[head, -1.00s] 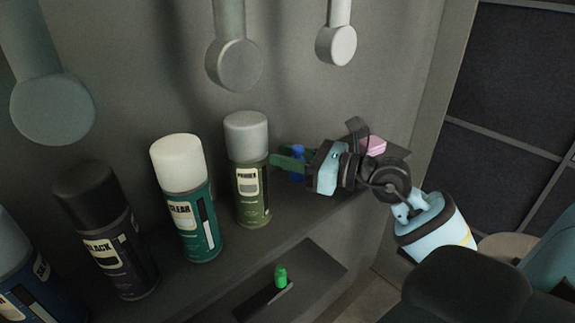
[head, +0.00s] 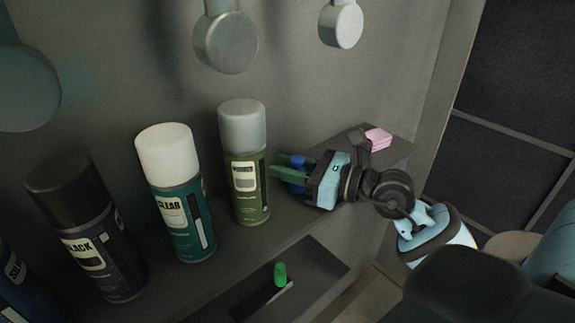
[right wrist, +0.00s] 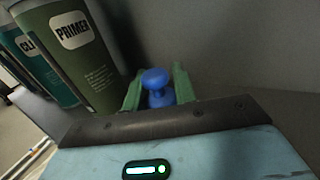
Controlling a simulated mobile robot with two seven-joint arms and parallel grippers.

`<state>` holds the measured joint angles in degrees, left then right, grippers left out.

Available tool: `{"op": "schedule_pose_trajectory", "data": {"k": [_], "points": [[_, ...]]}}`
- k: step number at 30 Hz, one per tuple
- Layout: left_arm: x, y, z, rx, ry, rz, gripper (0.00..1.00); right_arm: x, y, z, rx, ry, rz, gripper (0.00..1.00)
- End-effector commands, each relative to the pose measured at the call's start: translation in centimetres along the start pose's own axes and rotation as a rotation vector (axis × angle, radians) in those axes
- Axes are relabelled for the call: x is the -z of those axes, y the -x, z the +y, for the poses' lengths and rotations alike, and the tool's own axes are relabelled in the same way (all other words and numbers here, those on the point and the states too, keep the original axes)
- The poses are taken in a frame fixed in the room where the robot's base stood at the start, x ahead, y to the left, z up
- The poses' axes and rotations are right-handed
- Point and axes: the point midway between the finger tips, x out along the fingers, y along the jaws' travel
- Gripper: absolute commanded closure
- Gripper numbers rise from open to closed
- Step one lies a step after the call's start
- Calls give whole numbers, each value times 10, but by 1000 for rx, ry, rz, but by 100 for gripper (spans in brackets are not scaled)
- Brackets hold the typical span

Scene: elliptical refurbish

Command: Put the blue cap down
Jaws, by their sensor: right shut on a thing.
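The blue cap (head: 298,174) is small and sits between the green fingers of my right gripper (head: 288,167), just right of the olive PRIMER can. In the right wrist view the blue cap (right wrist: 157,88) shows a round knob top, and the green fingers of my right gripper (right wrist: 158,92) flank it on both sides. The right gripper is shut on it, low over the shelf (head: 345,190). Whether the cap's underside touches the shelf is hidden. My left gripper is not in view.
The olive can (head: 244,165) stands close to the left of the gripper; it also shows in the right wrist view (right wrist: 75,50). Teal (head: 180,200) and black (head: 90,230) cans stand further left. A pink block (head: 378,139) lies behind. A green cap (head: 280,274) is in the lower recess.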

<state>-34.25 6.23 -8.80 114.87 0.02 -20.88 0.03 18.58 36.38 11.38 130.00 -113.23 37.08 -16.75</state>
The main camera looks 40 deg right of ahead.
Motion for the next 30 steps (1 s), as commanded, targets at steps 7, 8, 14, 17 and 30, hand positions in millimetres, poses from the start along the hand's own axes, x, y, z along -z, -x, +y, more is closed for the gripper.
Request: {"op": "schedule_pose_trajectory", "data": {"k": [7,8,14,17,30], "points": [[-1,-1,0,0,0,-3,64,1,0,0,0,-1,0,51],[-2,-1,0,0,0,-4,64,1,0,0,0,-1,0,51],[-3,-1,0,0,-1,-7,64,-1,0,0,0,0,0,51],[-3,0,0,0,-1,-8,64,-3,2,0,1,0,0,51],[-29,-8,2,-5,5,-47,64,2,60,-1,2,-4,6,51]]}}
